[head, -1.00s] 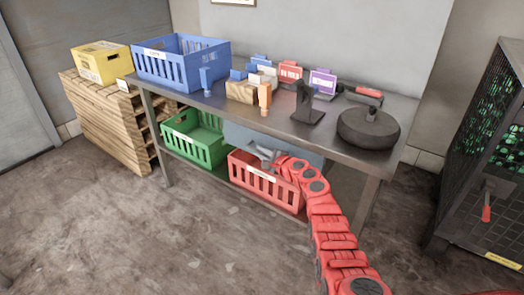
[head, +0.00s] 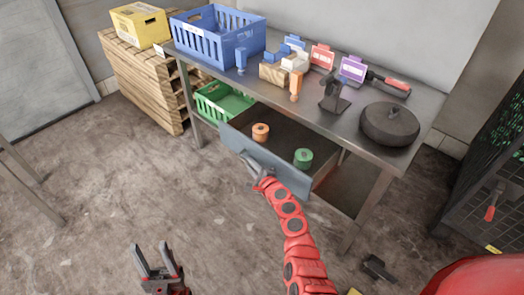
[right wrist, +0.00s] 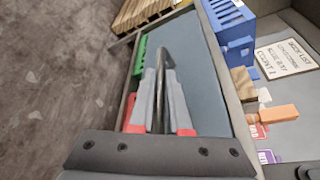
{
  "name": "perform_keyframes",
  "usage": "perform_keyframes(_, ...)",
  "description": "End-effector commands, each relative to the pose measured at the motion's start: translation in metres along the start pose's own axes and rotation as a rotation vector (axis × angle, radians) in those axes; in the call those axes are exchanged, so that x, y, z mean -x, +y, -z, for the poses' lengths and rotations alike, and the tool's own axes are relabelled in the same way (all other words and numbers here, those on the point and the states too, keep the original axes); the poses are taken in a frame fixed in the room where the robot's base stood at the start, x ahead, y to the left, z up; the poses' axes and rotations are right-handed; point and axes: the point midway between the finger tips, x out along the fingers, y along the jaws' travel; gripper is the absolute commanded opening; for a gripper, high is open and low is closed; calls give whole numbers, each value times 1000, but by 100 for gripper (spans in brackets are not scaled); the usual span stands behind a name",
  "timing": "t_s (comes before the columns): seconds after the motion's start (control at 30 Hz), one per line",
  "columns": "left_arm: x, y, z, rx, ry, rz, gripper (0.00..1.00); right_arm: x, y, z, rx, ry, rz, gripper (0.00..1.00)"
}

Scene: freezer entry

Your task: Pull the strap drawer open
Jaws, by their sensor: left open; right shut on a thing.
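The strap drawer, with its grey-blue front (head: 281,170), stands pulled out from under the steel table. An orange roll (head: 261,132) and a green roll (head: 303,158) show inside its dark interior. My right gripper (head: 252,168) is at the outer side of the front, shut on the drawer's handle. In the right wrist view the fingers (right wrist: 166,97) close around the dark handle bar (right wrist: 160,90), beside the grey-blue front (right wrist: 203,75). My left gripper (head: 157,258) is open and empty above the floor, in front and left of the drawer.
The steel table (head: 310,115) carries a blue crate (head: 215,42), small coloured holders and a dark round object (head: 390,125). A green crate (head: 222,104) sits below. A wooden pallet stack (head: 140,80) stands left and a mesh cage (head: 490,180) right. Floor in front is mostly clear.

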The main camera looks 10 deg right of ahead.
Motion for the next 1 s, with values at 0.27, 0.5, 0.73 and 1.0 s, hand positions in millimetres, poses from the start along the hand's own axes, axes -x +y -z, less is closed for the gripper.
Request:
perform_keyframes(0.27,-8,0,1,0,0,0,50,8,14,-20,0,-2,-1,0)
perform_keyframes(0.5,-8,0,1,0,0,0,50,8,16,-22,1,-3,-1,0)
perform_keyframes(0.73,-8,0,2,0,0,0,50,8,16,-22,0,-4,-2,20)
perform_keyframes(1.0,-9,0,2,0,0,0,50,8,16,-22,0,-2,0,45)
